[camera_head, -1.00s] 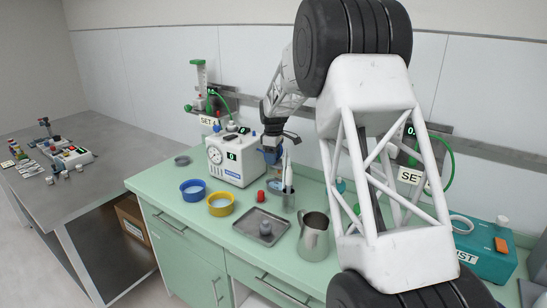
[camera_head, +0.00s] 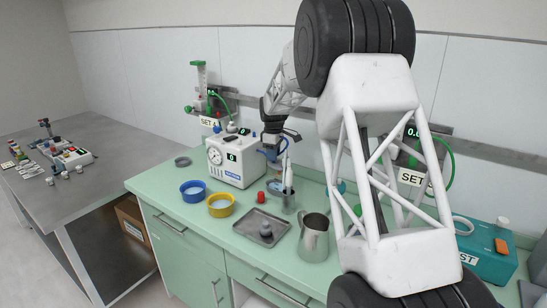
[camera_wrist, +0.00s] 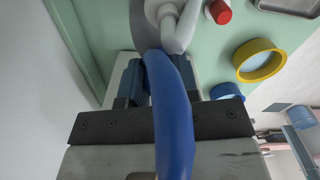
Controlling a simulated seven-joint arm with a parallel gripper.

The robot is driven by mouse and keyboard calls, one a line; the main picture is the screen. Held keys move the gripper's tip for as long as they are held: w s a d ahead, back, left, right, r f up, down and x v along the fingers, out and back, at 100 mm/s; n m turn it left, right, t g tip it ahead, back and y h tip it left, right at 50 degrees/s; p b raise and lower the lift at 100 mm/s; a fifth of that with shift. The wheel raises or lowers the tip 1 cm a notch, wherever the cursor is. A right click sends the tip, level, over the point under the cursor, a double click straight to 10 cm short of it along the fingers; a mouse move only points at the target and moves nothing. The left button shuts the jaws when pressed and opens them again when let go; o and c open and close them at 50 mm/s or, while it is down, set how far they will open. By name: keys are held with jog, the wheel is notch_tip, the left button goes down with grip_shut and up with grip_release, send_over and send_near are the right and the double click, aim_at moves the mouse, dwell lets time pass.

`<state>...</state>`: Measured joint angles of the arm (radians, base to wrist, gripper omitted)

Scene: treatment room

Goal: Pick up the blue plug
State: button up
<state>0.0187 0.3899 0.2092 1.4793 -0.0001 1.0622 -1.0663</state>
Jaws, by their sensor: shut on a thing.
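My gripper (camera_head: 272,150) is above the green counter, in front of the white device with a round dial. In the wrist view its two dark blue fingers (camera_wrist: 160,78) are shut on a smooth, curved blue piece, which looks like the blue plug (camera_wrist: 172,115). The piece runs from between the fingers toward the camera. A white rounded part (camera_wrist: 175,22) shows just past its far end; I cannot tell whether they are joined. In the head view the held piece is small and partly hidden by the gripper.
A metal cup with white sticks (camera_head: 288,200) stands close below my gripper. Near it are a red cap (camera_head: 261,197), a tray (camera_head: 250,235), a metal jug (camera_head: 314,240), a yellow bowl (camera_head: 220,212) and a blue bowl (camera_head: 193,199). The white device (camera_head: 232,160) stands behind.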

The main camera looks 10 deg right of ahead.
notch_tip(320, 180, up, 9)
jog(key=shift+f, duration=0.15)
dwell(0.4)
jog(key=shift+w, duration=0.1)
dwell(0.4)
jog(key=w+a+r, duration=0.1)
jog(key=w, duration=0.2)
jog(key=w+a, duration=0.2)
jog(key=w, duration=0.2)
jog(key=w+a+r, duration=0.1)
jog(key=w, duration=0.2)
jog(key=shift+w+a+r, duration=0.3)
jog(key=shift+a, duration=0.1)
jog(key=shift+w+a+r, duration=0.2)
jog(key=shift+w+a, duration=0.3)
jog(key=shift+w, duration=0.35)
jog(key=shift+f, duration=0.25)
jog(key=shift+f, duration=1.65)
jog(key=shift+f, duration=1)
dwell(1.4)
